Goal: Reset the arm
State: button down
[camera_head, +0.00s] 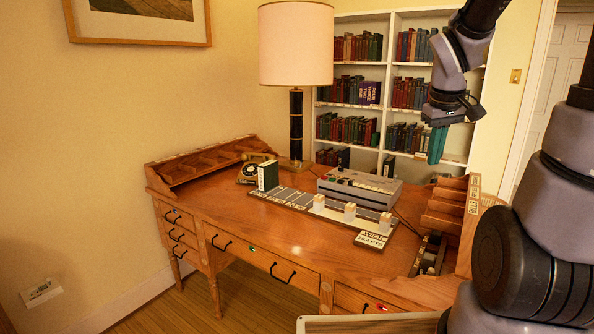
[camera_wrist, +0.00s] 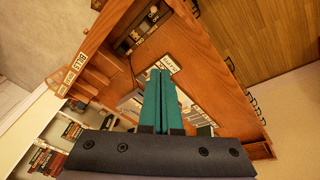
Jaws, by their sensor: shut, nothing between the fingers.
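My gripper (camera_head: 437,145) is held in the air at the upper right of the head view, in front of the bookshelf and above the right side of the desk. Its teal fingers point down and are shut with nothing between them. In the wrist view the shut fingers (camera_wrist: 160,100) stand side by side, with the desk (camera_wrist: 190,50) below and beyond them. My arm comes in from the top right of the head view. The fingers hide part of the desk top in the wrist view.
A bookshelf (camera_head: 391,60) stands behind. The desk's front left top is clear.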

jog(key=s+a+r+m+t+y, duration=0.3)
jog(key=s+a+r, duration=0.4)
jog(key=s+r, duration=0.3)
jog(key=r+m+t, duration=0.1)
jog(key=m, duration=0.1)
jog(key=shift+s+r+m, duration=0.2)
jog(key=shift+s+m, duration=0.2)
